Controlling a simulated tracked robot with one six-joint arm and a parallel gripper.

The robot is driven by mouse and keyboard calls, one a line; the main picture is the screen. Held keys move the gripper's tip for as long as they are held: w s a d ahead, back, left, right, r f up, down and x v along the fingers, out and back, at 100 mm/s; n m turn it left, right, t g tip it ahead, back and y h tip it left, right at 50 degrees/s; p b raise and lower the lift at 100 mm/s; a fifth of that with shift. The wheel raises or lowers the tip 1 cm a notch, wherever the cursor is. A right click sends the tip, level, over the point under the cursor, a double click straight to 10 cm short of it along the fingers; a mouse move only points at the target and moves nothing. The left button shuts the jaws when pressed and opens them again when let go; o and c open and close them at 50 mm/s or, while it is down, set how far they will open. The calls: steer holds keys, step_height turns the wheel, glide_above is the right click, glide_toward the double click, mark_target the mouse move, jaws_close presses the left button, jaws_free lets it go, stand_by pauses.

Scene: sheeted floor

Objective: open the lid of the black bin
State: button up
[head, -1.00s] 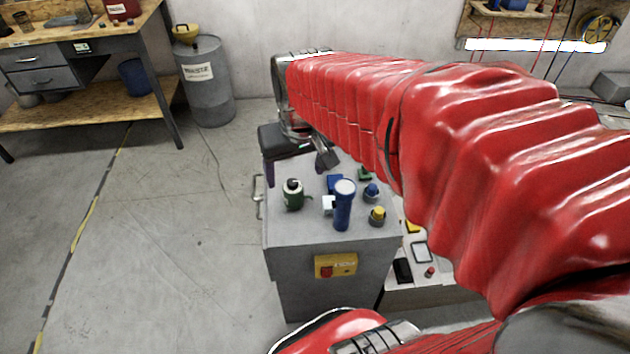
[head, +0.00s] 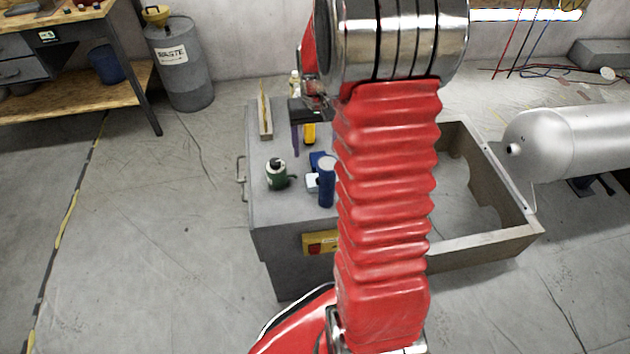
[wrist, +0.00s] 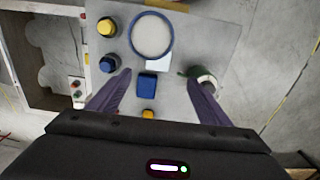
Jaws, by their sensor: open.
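No black bin or lid can be made out in either view; my red-sleeved arm hides part of the head view. My gripper (wrist: 160,78) has two purple fingers spread apart, with nothing held between them. It points down over the top of a grey cabinet (head: 285,232). In the wrist view a small blue block (wrist: 147,86) appears between the fingers, below them. In the head view one finger of my gripper (head: 296,140) shows above the cabinet top, left of my arm; the rest is mostly hidden.
On the cabinet stand a green jar (head: 276,175), a blue cylinder (head: 327,184) and a wooden strip (head: 265,112). An open-topped crate (head: 488,243) is at right, beside a silver tank (head: 575,142). A waste drum (head: 182,68) stands behind left. Floor at left is clear.

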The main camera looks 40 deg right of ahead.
steer(key=shift+d+f, duration=0.3)
glide_above(312, 188)
steer(key=w+d, duration=0.2)
steer(key=d, duration=0.1)
steer(key=shift+s+f, duration=0.2)
steer(key=shift+f, duration=4.1)
steer(key=shift+w+f, duration=0.1)
steer(key=shift+f, duration=2.5)
